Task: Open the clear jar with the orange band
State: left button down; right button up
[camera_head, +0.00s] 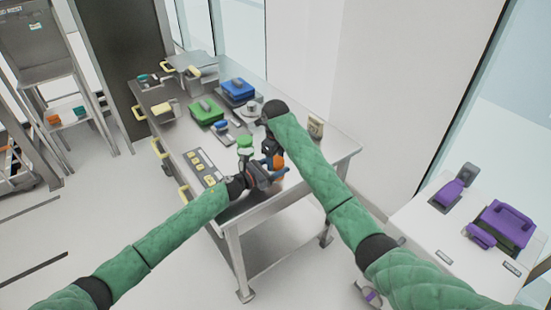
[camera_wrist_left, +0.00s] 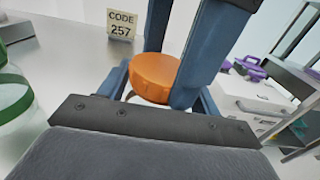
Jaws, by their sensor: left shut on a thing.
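The jar with orange (camera_head: 278,162) stands near the front right of the steel table. In the left wrist view its round orange part (camera_wrist_left: 154,76) sits between the two blue-grey fingers; most of the clear body is hidden. My left gripper (camera_head: 266,178) is shut on this jar. My right arm reaches over the table from the right.
A green-lidded clear jar (camera_head: 245,146) stands close left of my left gripper; it also shows in the left wrist view (camera_wrist_left: 12,100). Green (camera_head: 207,111) and blue (camera_head: 238,90) boxes stand farther back. A "CODE 257" sign (camera_wrist_left: 122,24) stands beyond the jar. Purple items (camera_head: 503,226) lie on a white bench.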

jog(key=c, duration=0.3)
jog(key=shift+n, duration=1.8)
jog(key=shift+c, duration=0.2)
